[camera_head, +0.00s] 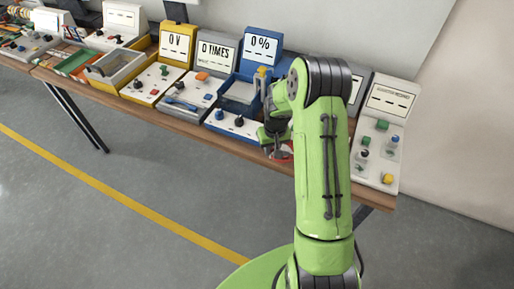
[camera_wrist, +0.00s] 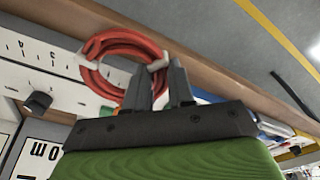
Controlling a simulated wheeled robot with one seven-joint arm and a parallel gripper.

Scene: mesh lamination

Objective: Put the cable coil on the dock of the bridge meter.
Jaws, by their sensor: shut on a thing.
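My gripper (camera_wrist: 160,66) is shut on the red cable coil (camera_wrist: 100,43), gripping its side with the white tie near the fingertips. The coil is a loose ring of several turns with white ties, and it hangs over a white panel (camera_wrist: 45,58) with scale marks. Whether it touches the panel I cannot tell. In the head view my gripper (camera_head: 272,142) is near the table's front edge, and a bit of the red coil (camera_head: 286,150) shows beside it, mostly hidden by my arm. I cannot tell which instrument is the bridge meter, and its dock is not clearly seen.
A row of instruments stands on the wooden table (camera_head: 160,117): a yellow one (camera_head: 177,42) reading "0 V", a grey one (camera_head: 216,52) reading "0 TIMES", and a blue one (camera_head: 261,47) reading "0 %". A white unit (camera_head: 388,101) stands at the right end. My arm hides the part between.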

